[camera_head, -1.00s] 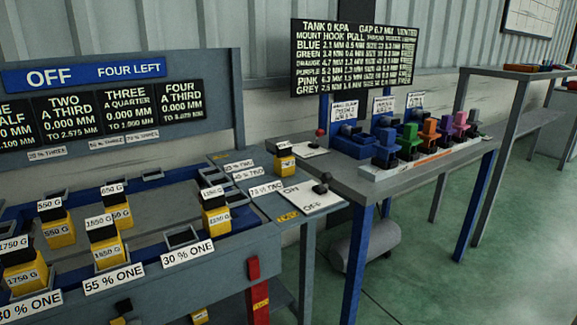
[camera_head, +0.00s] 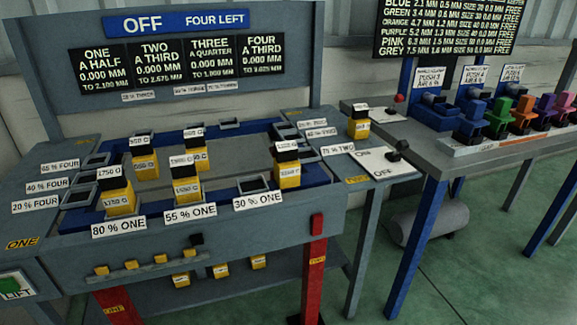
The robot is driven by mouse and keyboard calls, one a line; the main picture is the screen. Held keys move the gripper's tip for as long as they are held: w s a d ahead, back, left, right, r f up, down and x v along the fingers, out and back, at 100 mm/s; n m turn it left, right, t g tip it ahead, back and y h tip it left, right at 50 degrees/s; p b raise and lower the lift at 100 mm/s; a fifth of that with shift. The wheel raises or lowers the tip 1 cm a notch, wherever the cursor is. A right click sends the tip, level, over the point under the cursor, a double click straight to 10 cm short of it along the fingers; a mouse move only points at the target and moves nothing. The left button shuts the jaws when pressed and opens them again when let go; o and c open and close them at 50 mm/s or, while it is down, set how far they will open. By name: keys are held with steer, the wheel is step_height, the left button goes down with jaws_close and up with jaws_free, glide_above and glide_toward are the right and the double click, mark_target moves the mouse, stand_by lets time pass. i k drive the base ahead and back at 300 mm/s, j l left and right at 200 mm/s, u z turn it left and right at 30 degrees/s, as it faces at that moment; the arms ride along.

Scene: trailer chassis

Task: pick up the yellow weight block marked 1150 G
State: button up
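Several yellow weight blocks with black tops stand upright on the grey bench. The near-left block (camera_head: 118,196) reads 1750 G, and a smaller block (camera_head: 145,164) behind it seems to read 550 G. A middle block (camera_head: 186,187) stands behind the 55 % ONE label, with another block (camera_head: 200,158) behind it. A right block (camera_head: 287,172) stands beyond the 30 % ONE label; its marking is too blurred to read surely. One more block (camera_head: 358,126) stands on the side shelf. I cannot tell which is marked 1150 G. My gripper is not in view.
An empty square socket (camera_head: 252,185) lies by the 30 % ONE label. Small yellow pieces (camera_head: 145,263) line the bench front, above a lower shelf. A white ON/OFF plate (camera_head: 380,162) with a black lever is at right. Green floor (camera_head: 470,285) is open at lower right.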

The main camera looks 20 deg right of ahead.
mark_target(287, 167)
steer(key=i+l, duration=0.1)
steer(key=i, duration=0.4)
steer(key=i+l, duration=0.1)
steer(key=i, duration=0.4)
steer(key=z, duration=0.05)
